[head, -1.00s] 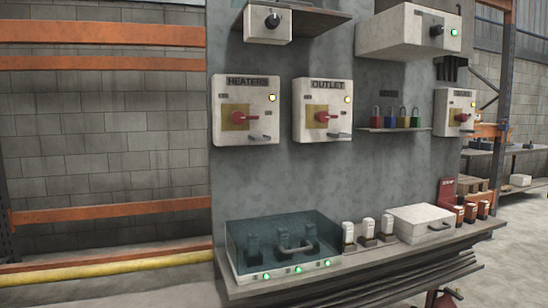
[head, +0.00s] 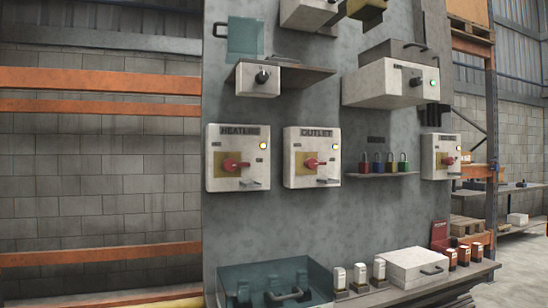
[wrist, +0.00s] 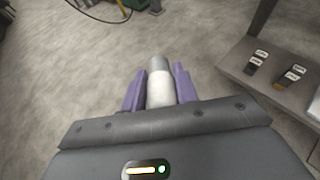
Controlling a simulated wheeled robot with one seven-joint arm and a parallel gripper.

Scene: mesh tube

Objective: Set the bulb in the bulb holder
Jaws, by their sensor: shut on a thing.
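My gripper (wrist: 160,84) shows in the wrist view, its two purple fingers shut on a pale bulb (wrist: 160,90). The bulb is a white cylinder with a greyer end pointing away from me. It is held above the concrete floor, clear of other things. Neither my gripper nor the bulb shows in the head view. I cannot tell which thing, if any, in these views is the bulb holder.
A grey panel carries switch boxes (head: 238,158), a padlock shelf (head: 380,175) and jutting boxes (head: 390,84). Below, a bench holds a teal-covered box (head: 270,284), white-topped pieces (head: 360,274) and a white case (head: 414,268). In the wrist view, a shelf (wrist: 245,76) stands right.

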